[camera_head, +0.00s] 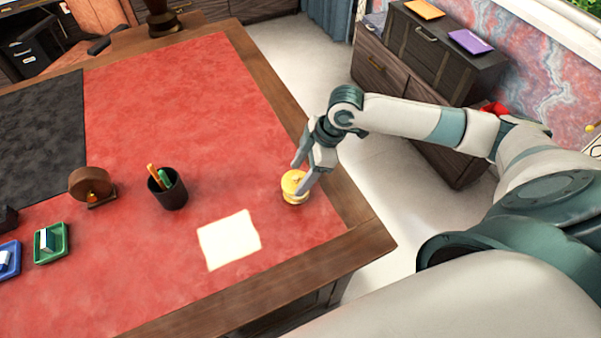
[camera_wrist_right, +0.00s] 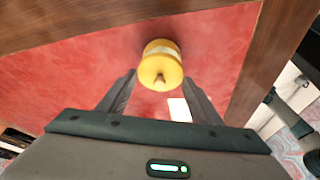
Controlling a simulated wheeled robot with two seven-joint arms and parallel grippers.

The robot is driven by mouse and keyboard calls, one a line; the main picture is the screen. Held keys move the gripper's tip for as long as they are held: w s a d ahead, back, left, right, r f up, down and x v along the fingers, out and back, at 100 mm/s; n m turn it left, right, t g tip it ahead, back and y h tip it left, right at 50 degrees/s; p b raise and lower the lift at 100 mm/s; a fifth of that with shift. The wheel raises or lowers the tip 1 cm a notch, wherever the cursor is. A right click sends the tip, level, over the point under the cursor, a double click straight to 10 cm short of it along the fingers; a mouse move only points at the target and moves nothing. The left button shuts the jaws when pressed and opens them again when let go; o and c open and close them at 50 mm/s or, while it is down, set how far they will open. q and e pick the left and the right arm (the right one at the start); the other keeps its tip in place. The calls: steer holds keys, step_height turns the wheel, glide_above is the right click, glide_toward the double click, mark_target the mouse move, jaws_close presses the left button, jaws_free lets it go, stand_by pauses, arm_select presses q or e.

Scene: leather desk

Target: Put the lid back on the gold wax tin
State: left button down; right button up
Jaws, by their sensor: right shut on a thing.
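The gold wax tin (camera_head: 296,200) stands on the red leather near the desk's right edge. Its round gold lid (camera_head: 291,181) with a small knob is at the top, between the fingers of my right gripper (camera_head: 298,178). The gripper comes down over it and is shut on the lid. In the right wrist view, the lid (camera_wrist_right: 160,72) faces the camera between the two fingertips, with the tin's pale-banded side (camera_wrist_right: 162,48) just behind it. I cannot tell whether lid and tin touch. My left gripper is not in view.
A white paper sheet (camera_head: 230,240) lies left of the tin. A dark pen cup (camera_head: 170,196) stands farther left, by a round brown object (camera_head: 90,184) and green (camera_head: 50,243) and blue (camera_head: 9,261) trays. The wooden desk edge (camera_head: 345,245) is close on the right.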

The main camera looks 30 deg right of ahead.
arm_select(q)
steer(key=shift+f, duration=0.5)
arm_select(e)
steer(key=shift+f, duration=1.3)
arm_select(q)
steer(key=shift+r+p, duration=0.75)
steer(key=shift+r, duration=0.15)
arm_select(e)
steer(key=shift+r, duration=0.1)
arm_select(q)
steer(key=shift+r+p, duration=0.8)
arm_select(e)
steer(key=shift+f, duration=0.25)
stand_by(1.6)
steer(key=o, duration=1.7)
steer(key=shift+c, duration=0.2)
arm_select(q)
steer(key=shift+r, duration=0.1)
arm_select(e)
steer(key=shift+r, duration=0.1)
arm_select(q)
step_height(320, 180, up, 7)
steer(key=p, duration=0.7)
arm_select(e)
steer(key=shift+r, duration=3.45)
